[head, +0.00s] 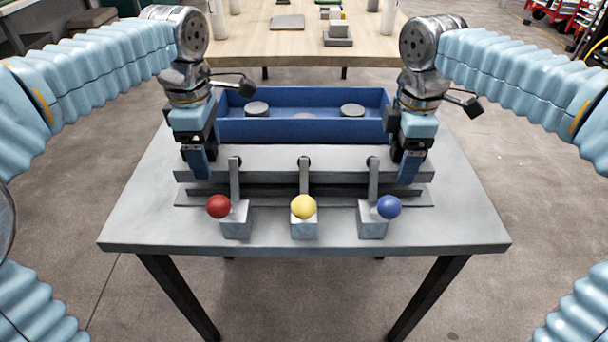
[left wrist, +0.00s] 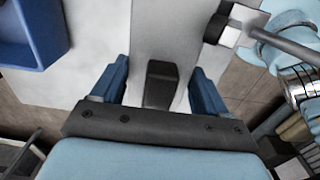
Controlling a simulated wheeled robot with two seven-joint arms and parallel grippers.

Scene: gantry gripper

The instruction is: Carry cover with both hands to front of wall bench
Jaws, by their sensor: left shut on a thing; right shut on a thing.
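The cover (head: 268,160) looks like a long light-grey panel lying crosswise over a darker grey base (head: 305,192) on the table. My left gripper (head: 198,165) is at its left end and shut on it. In the left wrist view a dark block-like handle (left wrist: 160,85) stands between its blue fingers (left wrist: 160,92). My right gripper (head: 408,168) is at the cover's right end and shut on it; its fingers largely hide the grip. I cannot tell whether the cover touches the base. The wall bench (head: 290,50) appears to be the wooden-topped table at the back.
Three levers with a red knob (head: 219,207), a yellow knob (head: 304,207) and a blue knob (head: 389,207) stand in front of the cover. A blue bin (head: 300,131) with grey discs sits behind it. The grey table (head: 470,236) has bare space at both sides.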

